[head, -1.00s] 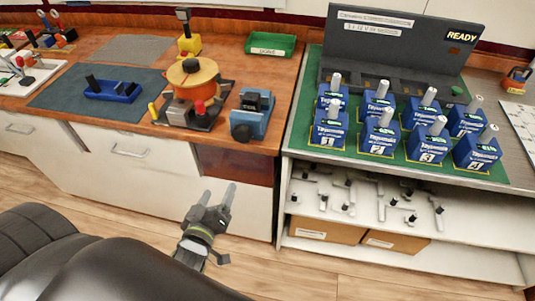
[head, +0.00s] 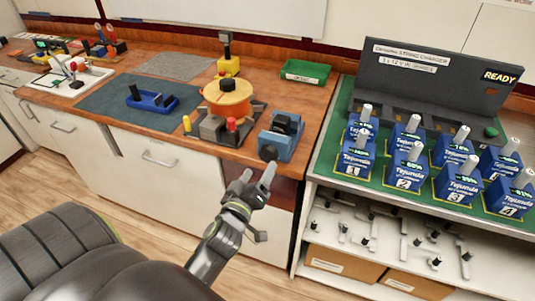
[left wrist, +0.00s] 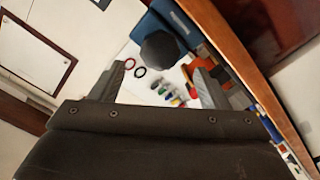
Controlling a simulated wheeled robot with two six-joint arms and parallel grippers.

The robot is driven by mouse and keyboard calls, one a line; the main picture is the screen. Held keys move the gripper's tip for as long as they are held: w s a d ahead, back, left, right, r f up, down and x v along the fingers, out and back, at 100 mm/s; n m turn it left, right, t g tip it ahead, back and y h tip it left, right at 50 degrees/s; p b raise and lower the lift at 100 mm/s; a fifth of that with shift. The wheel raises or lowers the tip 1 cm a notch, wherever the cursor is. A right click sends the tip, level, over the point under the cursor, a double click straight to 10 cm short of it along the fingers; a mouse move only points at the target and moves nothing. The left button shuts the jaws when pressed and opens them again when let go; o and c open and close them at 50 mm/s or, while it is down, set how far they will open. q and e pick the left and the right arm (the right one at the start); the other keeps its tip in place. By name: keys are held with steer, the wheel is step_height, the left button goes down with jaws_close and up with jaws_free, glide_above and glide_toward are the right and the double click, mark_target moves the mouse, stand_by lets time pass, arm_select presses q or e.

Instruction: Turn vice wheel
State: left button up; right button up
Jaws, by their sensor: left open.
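The blue vice (head: 283,138) stands at the front right edge of the wooden bench. Its dark round wheel (head: 269,152) faces the front, at the bench edge. In the left wrist view the dark wheel (left wrist: 160,48) shows ahead of the fingers, with part of the blue vice (left wrist: 158,22) behind it. My left gripper (head: 258,178) is open and empty, just below and in front of the wheel, apart from it. In the left wrist view its two fingers (left wrist: 157,84) stand wide on either side, short of the wheel. My right gripper is not in view.
Left of the vice stands an orange round device (head: 228,98) with a red knob. A green tray (head: 305,72) lies behind. To the right, a charger rack (head: 430,75) holds several blue batteries over a shelf. Floor in front is clear.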

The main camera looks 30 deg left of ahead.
mark_target(267, 157)
arm_select(q)
steer(key=x, duration=0.6)
steer(key=shift+r+p, duration=0.1)
steer(key=shift+p, duration=0.3)
steer(key=shift+x, duration=0.75)
steer(key=c, duration=1)
